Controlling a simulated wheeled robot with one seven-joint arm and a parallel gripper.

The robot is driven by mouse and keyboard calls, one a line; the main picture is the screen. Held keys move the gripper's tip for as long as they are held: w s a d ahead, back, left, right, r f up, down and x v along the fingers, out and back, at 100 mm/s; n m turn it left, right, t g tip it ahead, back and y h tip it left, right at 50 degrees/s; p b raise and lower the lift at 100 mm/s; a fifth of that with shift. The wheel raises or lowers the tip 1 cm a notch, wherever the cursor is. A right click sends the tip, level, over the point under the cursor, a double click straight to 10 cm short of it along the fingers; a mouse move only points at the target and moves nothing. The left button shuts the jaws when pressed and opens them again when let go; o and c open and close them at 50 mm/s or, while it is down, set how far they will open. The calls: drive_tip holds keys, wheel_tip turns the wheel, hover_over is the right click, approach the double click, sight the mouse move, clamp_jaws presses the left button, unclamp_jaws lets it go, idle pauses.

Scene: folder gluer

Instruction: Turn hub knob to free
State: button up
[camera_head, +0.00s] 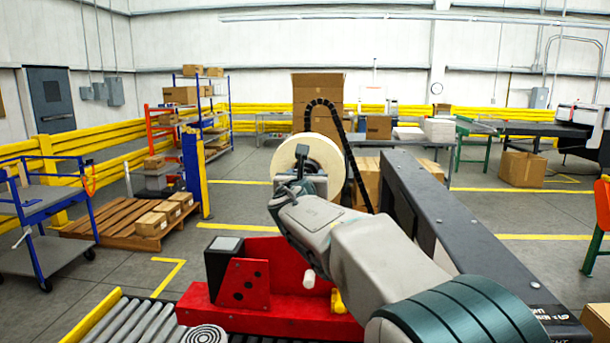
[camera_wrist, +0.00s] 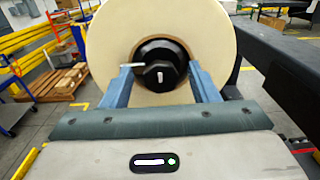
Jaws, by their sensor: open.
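The hub knob (camera_wrist: 152,75) is dark and sits in the black hub (camera_wrist: 163,52) at the centre of a large pale roll (camera_wrist: 110,35). A short white mark on the knob stands nearly upright. A thin light bar sticks out to the left of the knob. My gripper (camera_wrist: 160,76) is open, its two blue-grey fingers apart to the left and right of the knob; I cannot tell whether they touch it. In the head view the roll (camera_head: 330,152) stands on edge behind my gripper (camera_head: 301,153), which hides the knob there.
A red machine base (camera_head: 280,318) lies below my arm, with a roller conveyor (camera_head: 140,322) at left. A long dark machine beam (camera_head: 440,215) runs close along the right. A pallet with boxes (camera_head: 120,225) and a blue cart (camera_head: 45,215) stand farther left.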

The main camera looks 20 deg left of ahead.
drive_tip(key=shift+c, duration=0.2)
drive_tip(key=c, duration=0.9)
drive_tip(key=shift+f+m+b, duration=0.1)
drive_tip(key=shift+m+b, duration=0.2)
drive_tip(key=shift+d+f+m+b, duration=0.1)
drive_tip(key=shift+m+b, duration=3.45)
drive_tip(key=shift+m, duration=0.8)
drive_tip(key=shift+d+f+m+b, duration=0.1)
drive_tip(key=shift+m+b, duration=3.45)
drive_tip(key=shift+m, duration=0.8)
